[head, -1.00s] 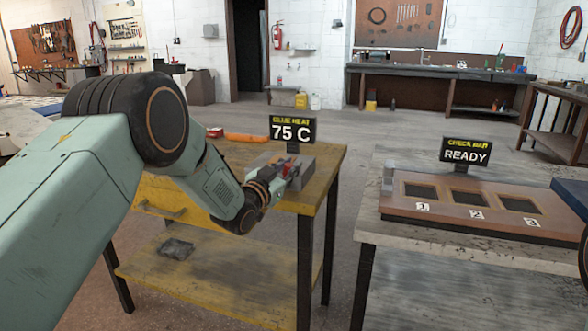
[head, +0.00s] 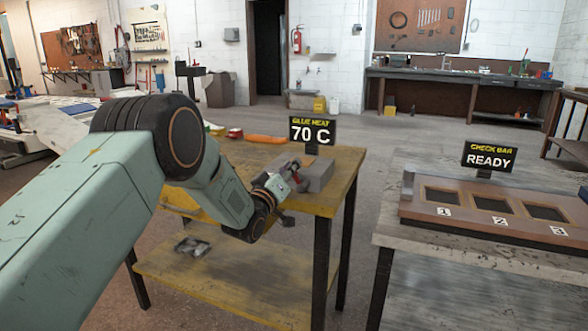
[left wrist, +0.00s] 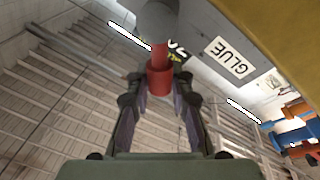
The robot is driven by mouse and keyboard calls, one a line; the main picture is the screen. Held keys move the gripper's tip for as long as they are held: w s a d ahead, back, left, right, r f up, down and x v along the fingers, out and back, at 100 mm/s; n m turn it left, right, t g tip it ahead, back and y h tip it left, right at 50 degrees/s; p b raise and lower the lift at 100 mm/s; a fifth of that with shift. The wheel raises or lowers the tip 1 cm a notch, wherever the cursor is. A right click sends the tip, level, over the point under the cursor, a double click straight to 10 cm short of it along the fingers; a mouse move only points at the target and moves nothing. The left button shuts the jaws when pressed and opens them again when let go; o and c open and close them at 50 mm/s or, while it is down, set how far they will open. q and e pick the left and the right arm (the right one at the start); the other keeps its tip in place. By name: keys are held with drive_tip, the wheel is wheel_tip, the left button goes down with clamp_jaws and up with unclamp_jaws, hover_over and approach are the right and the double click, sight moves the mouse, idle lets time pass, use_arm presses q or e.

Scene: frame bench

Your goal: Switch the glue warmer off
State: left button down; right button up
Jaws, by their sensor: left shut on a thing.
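The glue warmer is a grey box (head: 318,175) on the yellow table, under a sign (head: 312,131) that reads GLUE HEAT 70 C. The left wrist view shows its GLUE label (left wrist: 229,57). My left gripper (head: 296,177) is at the warmer's left side. In the left wrist view its two fingers are closed on a red grip (left wrist: 159,83), with a grey rounded part just beyond it. The switch's exact position is hard to tell. My right gripper is not in view.
The yellow table (head: 345,168) also bears an orange item (head: 266,139) and a red roll (head: 235,133) behind my arm. To the right, a second table holds a check board with three numbered recesses (head: 445,194) and a READY sign (head: 488,157). Floor shows between the tables.

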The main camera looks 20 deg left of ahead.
use_arm(q)
drive_tip(key=shift+a+f+n, duration=0.2)
drive_tip(key=shift+a+n, duration=0.05)
drive_tip(key=shift+n, duration=0.35)
drive_tip(key=shift+a, duration=0.1)
drive_tip(key=c, duration=1.2)
unclamp_jaws()
drive_tip(key=shift+o, duration=0.2)
